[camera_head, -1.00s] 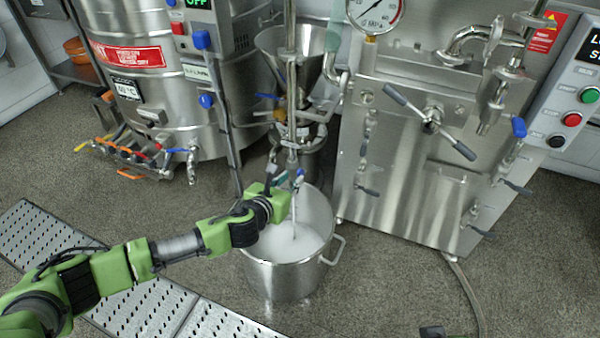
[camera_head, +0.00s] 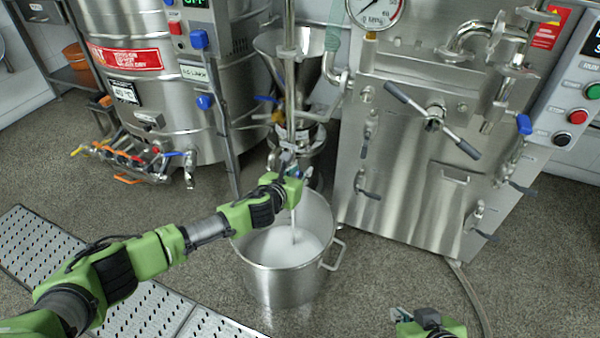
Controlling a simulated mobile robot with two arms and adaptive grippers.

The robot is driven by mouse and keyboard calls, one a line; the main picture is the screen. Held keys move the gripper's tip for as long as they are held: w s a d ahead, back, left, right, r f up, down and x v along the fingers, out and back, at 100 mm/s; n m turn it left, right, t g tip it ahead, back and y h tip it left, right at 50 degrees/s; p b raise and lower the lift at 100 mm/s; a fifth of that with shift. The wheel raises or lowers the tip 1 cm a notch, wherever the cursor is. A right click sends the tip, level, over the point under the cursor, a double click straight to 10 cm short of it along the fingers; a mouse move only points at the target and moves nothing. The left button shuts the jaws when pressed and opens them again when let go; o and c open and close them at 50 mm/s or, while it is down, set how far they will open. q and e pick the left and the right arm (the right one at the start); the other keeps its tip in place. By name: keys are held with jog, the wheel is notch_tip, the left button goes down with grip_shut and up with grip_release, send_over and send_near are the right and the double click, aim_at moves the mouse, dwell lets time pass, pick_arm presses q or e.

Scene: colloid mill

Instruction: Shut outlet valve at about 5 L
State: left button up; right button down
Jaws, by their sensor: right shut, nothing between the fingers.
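A steel pot (camera_head: 285,278) stands on the floor with pale liquid (camera_head: 283,247) inside. A thin white stream (camera_head: 293,225) falls into it from the outlet of the colloid mill (camera_head: 312,100). My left gripper (camera_head: 297,173) is right at the outlet above the pot and covers most of the valve there. Its fingers are small and partly hidden, so I cannot tell whether they are open or touch the valve handle. My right gripper (camera_head: 399,314) is shut and empty at the bottom, right of the pot, over the floor.
A large steel tank (camera_head: 165,80) with several small taps stands at the left. A steel machine (camera_head: 400,190) with a gauge (camera_head: 376,10) and a crossbar handle (camera_head: 435,120) stands at the right. A floor grate (camera_head: 50,245) lies at the lower left. A hose (camera_head: 470,290) runs along the floor.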

pick_arm(q)
grip_shut()
